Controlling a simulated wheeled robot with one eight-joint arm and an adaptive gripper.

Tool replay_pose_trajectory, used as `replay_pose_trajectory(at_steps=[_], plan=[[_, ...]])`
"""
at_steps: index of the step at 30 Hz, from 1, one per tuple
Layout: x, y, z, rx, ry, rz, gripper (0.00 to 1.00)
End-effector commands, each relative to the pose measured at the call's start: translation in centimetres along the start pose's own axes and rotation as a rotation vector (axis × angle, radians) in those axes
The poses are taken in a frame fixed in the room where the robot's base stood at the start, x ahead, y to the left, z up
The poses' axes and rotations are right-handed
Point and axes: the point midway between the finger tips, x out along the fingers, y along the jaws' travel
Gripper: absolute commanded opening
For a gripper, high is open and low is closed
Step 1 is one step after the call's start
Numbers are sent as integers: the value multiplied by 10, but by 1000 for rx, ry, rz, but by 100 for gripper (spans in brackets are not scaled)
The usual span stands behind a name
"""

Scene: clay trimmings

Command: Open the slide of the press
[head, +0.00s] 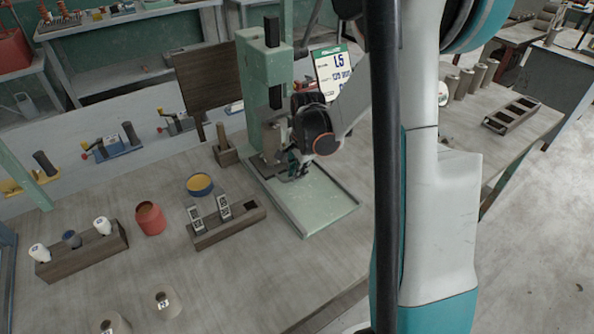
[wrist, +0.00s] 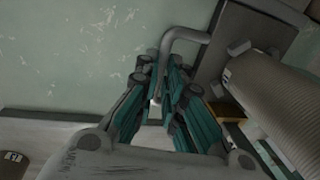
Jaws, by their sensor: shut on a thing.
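The green press (head: 254,90) stands on the table, with its column upright and its pale green base tray (head: 318,205) reaching toward the front. A grey slide plate (wrist: 245,40) with a bent grey bar handle (wrist: 185,36) shows in the wrist view. My gripper (head: 293,168) is low at the front of the press column. In the wrist view my gripper (wrist: 158,82) has its teal fingers closed around the lower end of the handle.
A wooden holder with two labelled tags (head: 230,228), a yellow-topped tin (head: 200,185) and a red pot (head: 150,219) stand left of the press. A ribbed grey cylinder (wrist: 285,105) is close beside my fingers.

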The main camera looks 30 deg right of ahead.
Motion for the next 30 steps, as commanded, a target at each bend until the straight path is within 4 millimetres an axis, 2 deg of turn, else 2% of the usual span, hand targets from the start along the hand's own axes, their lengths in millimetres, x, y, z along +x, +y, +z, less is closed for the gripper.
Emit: replay_pose_trajectory(at_steps=[8, 21, 30], plan=[[-4, 26, 0, 2, 0, 2, 0], [-18, 102, 2, 3, 0, 2, 0], [-26, 141, 2, 1, 0, 2, 0]])
